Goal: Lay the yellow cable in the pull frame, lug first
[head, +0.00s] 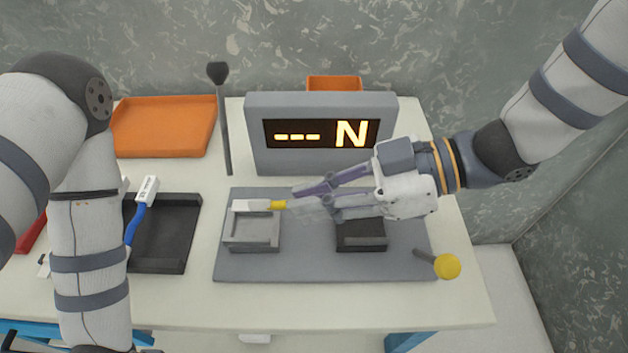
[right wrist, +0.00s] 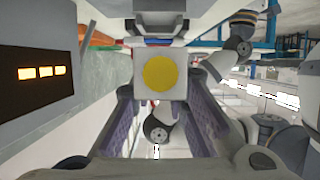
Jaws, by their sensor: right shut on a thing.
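My right gripper (head: 300,203) is shut on the yellow cable (head: 278,204), coming in from the right over the pull frame (head: 300,262). The cable's white lug (head: 250,205) points left, at the far edge of the frame's grey left block (head: 252,238); I cannot tell whether they touch. The fingers hide the rest of the cable in the head view. The cable's round yellow end (right wrist: 160,72) shows between the fingers in the right wrist view, with the pale lug behind it. The black right block (head: 361,238) is partly under the gripper. My left gripper is out of view.
The force display (head: 320,103), reading "--- N", stands behind the frame. A yellow-knobbed lever (head: 447,266) is at its right. A black tray (head: 165,255) with a blue cable (head: 136,222) lies left, beside my left arm. Orange trays (head: 165,127) and a dark upright rod (head: 224,130) are at the back.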

